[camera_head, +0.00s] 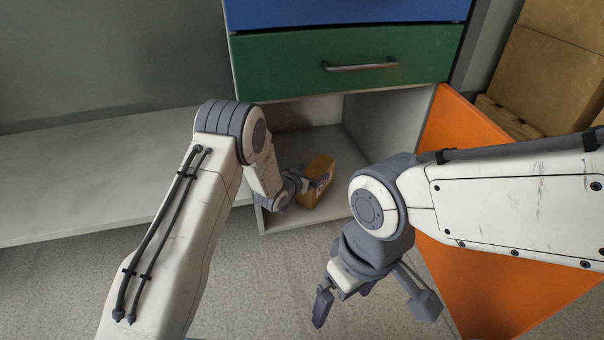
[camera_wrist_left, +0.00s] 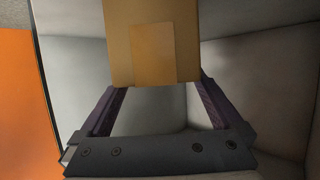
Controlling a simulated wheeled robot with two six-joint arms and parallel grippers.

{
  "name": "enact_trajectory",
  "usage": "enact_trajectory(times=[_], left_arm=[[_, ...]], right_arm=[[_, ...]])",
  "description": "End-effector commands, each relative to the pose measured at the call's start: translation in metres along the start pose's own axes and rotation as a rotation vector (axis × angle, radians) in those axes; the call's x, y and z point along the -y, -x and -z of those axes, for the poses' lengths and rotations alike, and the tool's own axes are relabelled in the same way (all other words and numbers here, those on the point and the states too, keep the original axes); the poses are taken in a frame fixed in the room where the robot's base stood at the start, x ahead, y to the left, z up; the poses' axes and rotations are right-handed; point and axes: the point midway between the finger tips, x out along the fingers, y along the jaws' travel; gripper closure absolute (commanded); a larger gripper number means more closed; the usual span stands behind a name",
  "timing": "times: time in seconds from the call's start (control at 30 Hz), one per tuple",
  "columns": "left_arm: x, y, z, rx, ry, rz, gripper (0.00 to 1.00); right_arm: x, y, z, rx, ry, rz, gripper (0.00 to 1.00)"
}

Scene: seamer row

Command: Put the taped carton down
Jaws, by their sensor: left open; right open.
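The taped carton (camera_head: 321,177) is a small brown box with a printed label, standing in the open lower compartment (camera_head: 284,222) of the cabinet. In the left wrist view the carton (camera_wrist_left: 152,25) shows a lighter tape patch on its near face. My left gripper (camera_head: 304,183) reaches into the compartment beside the carton. In the wrist view its open fingers (camera_wrist_left: 160,88) stand apart at the carton's lower edge, one on each side; whether they touch it I cannot tell. My right gripper (camera_head: 374,306) is open and empty, pointing down above the floor outside the cabinet.
An orange door (camera_head: 455,130) stands open at the compartment's right. Above are a shut green drawer (camera_head: 290,62) with a handle and a blue drawer (camera_head: 340,10). A pale bench (camera_head: 80,180) runs left. Large brown boxes (camera_head: 550,75) stand at the back right.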

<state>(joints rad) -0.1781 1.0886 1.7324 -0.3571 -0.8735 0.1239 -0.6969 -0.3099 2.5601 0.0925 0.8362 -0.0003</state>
Motion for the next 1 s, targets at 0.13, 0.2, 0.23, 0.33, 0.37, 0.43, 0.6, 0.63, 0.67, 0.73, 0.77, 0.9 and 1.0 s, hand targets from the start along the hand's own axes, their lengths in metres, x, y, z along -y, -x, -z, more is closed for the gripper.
enact_trajectory(times=[0.13,0.2,0.23,0.33,0.37,0.43,0.6,0.63,0.67,0.73,0.77,0.9,1.0], left_arm=[[0.000,0.036,0.007,0.005,0.002,0.001,0.00],[0.000,0.050,0.007,0.004,0.003,0.001,0.00],[0.001,0.056,0.006,0.005,0.002,0.001,0.00],[0.000,0.072,0.005,0.003,0.002,0.000,0.00],[0.000,0.076,0.004,0.004,0.002,0.001,0.00],[0.000,0.083,0.003,0.003,0.001,0.000,0.00],[0.000,0.091,0.001,0.001,0.000,-0.001,0.00],[0.000,0.091,0.000,0.001,0.000,-0.001,0.00],[0.000,0.091,0.000,0.001,0.000,-0.001,0.00],[0.000,0.091,0.000,0.000,-0.001,-0.001,0.00],[0.000,0.091,0.000,0.000,-0.001,-0.001,0.00],[0.000,0.091,0.000,0.000,0.000,-0.001,0.00],[0.000,0.091,0.000,0.000,0.000,-0.001,0.00]], right_arm=[[0.002,0.032,0.002,0.000,0.000,0.000,0.00],[0.003,0.041,0.002,0.000,0.000,0.000,0.00],[0.003,0.045,0.003,0.000,0.000,0.000,0.00],[0.004,0.054,0.003,0.000,0.000,0.000,0.00],[0.004,0.056,0.003,0.000,0.000,0.000,0.00],[0.004,0.060,0.003,0.000,0.000,0.000,0.00],[0.004,0.062,0.003,0.000,0.000,0.000,0.00],[0.004,0.062,0.003,0.000,0.000,0.000,0.00],[0.004,0.062,0.003,0.000,0.000,0.000,0.00],[0.004,0.062,0.003,0.000,0.000,0.000,0.00],[0.004,0.062,0.003,0.000,0.000,0.000,0.00],[0.004,0.061,0.003,0.000,0.000,0.000,0.00],[0.004,0.061,0.003,0.000,0.000,0.000,0.00]])
